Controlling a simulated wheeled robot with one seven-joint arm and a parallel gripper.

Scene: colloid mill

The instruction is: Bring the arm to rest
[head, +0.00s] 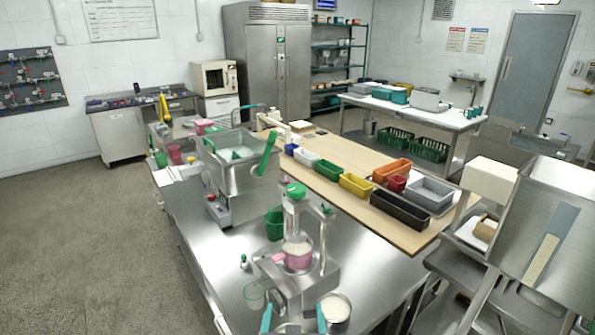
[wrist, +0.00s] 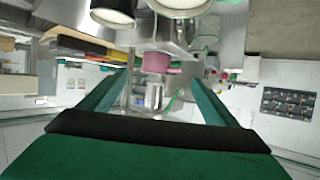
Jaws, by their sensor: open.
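My gripper (head: 293,318) shows at the bottom edge of the head view, its two teal fingers apart with nothing between them. In the wrist view my gripper (wrist: 158,82) is also open, and that picture is upside down. The colloid mill (head: 301,270), a steel machine with a green-topped column and a pink vessel (head: 298,257), stands just beyond the fingers on the steel bench. The pink vessel also shows beyond the fingers in the wrist view (wrist: 155,62). The rest of my arm is not visible in the head view.
A pot of white material (head: 334,309) and a glass beaker (head: 255,296) stand close beside my fingers. A steel tank (head: 238,165) and a wooden board (head: 325,190) with coloured bins lie farther back. Open floor (head: 80,230) is at left; a steel cabinet stands at right.

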